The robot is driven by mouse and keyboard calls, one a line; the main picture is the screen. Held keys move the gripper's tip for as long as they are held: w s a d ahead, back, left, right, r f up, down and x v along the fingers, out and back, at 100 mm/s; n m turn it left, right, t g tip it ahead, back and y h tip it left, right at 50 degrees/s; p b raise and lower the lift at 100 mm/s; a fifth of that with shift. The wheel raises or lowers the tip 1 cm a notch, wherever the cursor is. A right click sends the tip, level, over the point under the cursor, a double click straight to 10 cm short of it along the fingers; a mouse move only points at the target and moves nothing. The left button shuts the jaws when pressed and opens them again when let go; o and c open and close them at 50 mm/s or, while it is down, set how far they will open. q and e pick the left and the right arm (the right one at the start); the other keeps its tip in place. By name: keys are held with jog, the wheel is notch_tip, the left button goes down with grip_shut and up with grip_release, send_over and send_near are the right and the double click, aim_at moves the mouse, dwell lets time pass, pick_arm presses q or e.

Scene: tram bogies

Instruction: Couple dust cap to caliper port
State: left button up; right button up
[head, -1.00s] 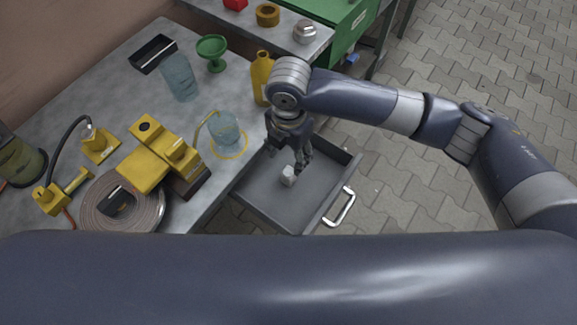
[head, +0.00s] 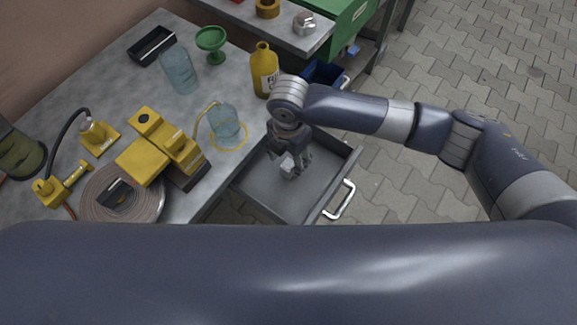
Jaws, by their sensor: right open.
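A small pale grey-white piece, which may be the dust cap (head: 288,173), lies in the open grey drawer (head: 263,190). My right gripper (head: 290,166) points down into the drawer, its fingers open and right at the pale piece; whether they touch it is unclear. The yellow caliper-like block (head: 143,160) sits on the metal bench, with a round dark opening on its top; I cannot tell whether that is the port. My left gripper is not in view.
On the bench (head: 110,75) are a coiled hose (head: 150,203), a clear jar (head: 227,122) in a yellow ring, a blue tumbler (head: 180,72), a green goblet (head: 212,42), a yellow bottle (head: 264,70) and a black tray (head: 151,46). The drawer handle (head: 343,202) sticks out over the paving.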

aim_at(288, 164)
jog(key=f, duration=0.5)
jog(key=shift+s, duration=0.2)
jog(key=shift+r, duration=0.1)
jog(key=c, duration=1.1)
